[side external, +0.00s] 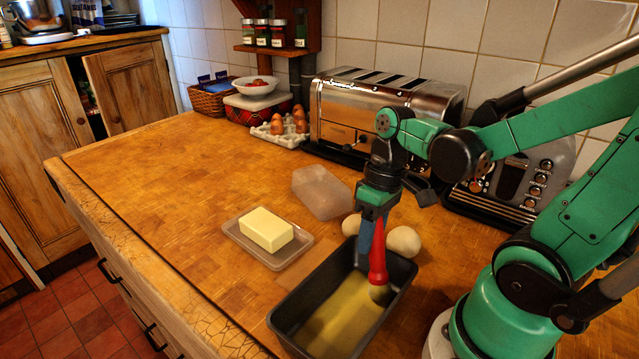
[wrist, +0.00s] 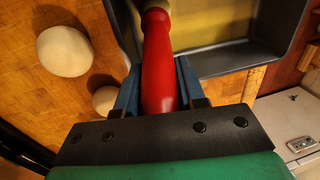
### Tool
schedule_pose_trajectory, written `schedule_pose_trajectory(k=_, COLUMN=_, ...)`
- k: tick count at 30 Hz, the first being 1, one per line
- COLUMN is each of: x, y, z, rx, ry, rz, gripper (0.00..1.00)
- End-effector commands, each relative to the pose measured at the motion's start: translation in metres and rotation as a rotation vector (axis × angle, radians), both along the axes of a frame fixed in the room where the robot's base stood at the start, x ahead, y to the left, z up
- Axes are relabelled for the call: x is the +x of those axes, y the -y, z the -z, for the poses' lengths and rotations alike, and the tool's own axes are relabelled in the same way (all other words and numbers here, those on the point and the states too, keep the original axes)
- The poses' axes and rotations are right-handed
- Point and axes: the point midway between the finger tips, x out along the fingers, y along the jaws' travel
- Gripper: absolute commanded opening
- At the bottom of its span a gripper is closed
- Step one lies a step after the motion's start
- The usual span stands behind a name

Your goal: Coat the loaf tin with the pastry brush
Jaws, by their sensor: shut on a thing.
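The dark grey loaf tin (side external: 285,318) stands on the wooden worktop, with a yellow coating over much of its floor. It also shows in the wrist view (wrist: 225,60). My gripper (side external: 368,235) is above the tin's far end, shut on the red handle of the pastry brush (side external: 378,262). The brush points down with its head inside the tin near the right wall; I cannot tell whether the bristles touch the floor. In the wrist view the red handle (wrist: 160,65) sits between the blue fingers of my gripper (wrist: 155,85).
A butter block (side external: 265,229) sits on a tray (side external: 290,258) left of the tin. A clear lid (side external: 322,190) lies behind it. Two pale round items, one of them here (side external: 404,241), are just behind the tin. A toaster (side external: 380,115) stands against the wall. The worktop's left is clear.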

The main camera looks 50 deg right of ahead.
Motion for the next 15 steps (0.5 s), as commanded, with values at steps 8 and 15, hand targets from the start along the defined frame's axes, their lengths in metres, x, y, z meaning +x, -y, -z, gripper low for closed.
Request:
schedule_pose_trajectory(k=8, x=0.001, y=-0.026, z=0.0, rx=0.001, ry=0.0, rz=-0.005, gripper=0.0)
schedule_pose_trajectory(k=15, x=0.002, y=-0.048, z=0.0, rx=0.001, ry=0.001, rz=-0.005, gripper=0.0)
